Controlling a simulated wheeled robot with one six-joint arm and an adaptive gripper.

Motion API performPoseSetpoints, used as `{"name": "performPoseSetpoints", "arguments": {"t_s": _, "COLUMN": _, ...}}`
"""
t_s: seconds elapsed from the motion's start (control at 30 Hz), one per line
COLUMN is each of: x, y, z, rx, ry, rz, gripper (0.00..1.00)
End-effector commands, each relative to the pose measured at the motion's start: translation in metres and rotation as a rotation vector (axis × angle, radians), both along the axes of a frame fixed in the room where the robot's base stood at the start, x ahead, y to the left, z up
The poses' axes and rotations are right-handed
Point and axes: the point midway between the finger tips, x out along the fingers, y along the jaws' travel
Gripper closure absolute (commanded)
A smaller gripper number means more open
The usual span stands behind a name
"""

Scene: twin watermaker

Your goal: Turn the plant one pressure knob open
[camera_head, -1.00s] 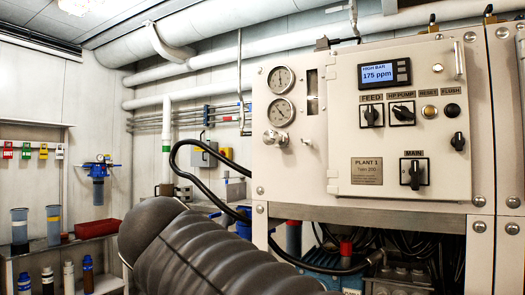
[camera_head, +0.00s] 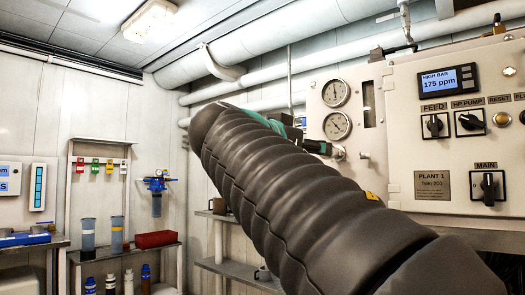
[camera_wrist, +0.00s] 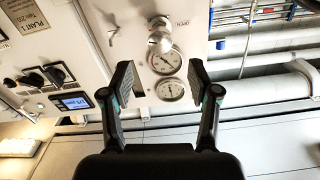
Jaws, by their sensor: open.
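The plant 1 panel (camera_head: 405,160) stands at the right in the head view. Its silver pressure knob (camera_head: 339,153) sits below two round gauges, partly hidden by my gripper (camera_head: 318,146). In the wrist view the picture is turned over, and the knob (camera_wrist: 160,42) shows at top centre beside an "OPEN" label (camera_wrist: 182,22). My gripper (camera_wrist: 160,82) is open and empty, its two fingers spread wide. The knob lies ahead of the fingers, roughly centred between them, with no contact visible. The gauges (camera_wrist: 168,62) show between the fingers.
A small tap-like handle (camera_wrist: 113,36) is near the knob. Selector switches (camera_head: 470,122) and a display (camera_head: 447,79) are on the panel. Pipes (camera_head: 270,55) run above. A shelf (camera_head: 120,250) with bottles and a red tray (camera_head: 157,239) stands at the left.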

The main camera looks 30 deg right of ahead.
Motion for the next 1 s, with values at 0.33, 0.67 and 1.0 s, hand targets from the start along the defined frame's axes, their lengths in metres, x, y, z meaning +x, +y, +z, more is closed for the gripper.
{"name": "performPoseSetpoints", "arguments": {"t_s": 0.33, "x": 0.018, "y": -0.047, "z": 0.001, "rx": 0.001, "ry": 0.002, "rz": -0.004, "gripper": 0.39}}
{"name": "performPoseSetpoints", "arguments": {"t_s": 0.67, "x": 0.034, "y": -0.082, "z": 0.0, "rx": 0.002, "ry": 0.002, "rz": -0.001, "gripper": 0.39}}
{"name": "performPoseSetpoints", "arguments": {"t_s": 1.0, "x": 0.037, "y": -0.089, "z": -0.001, "rx": 0.001, "ry": 0.002, "rz": 0.001, "gripper": 0.39}}
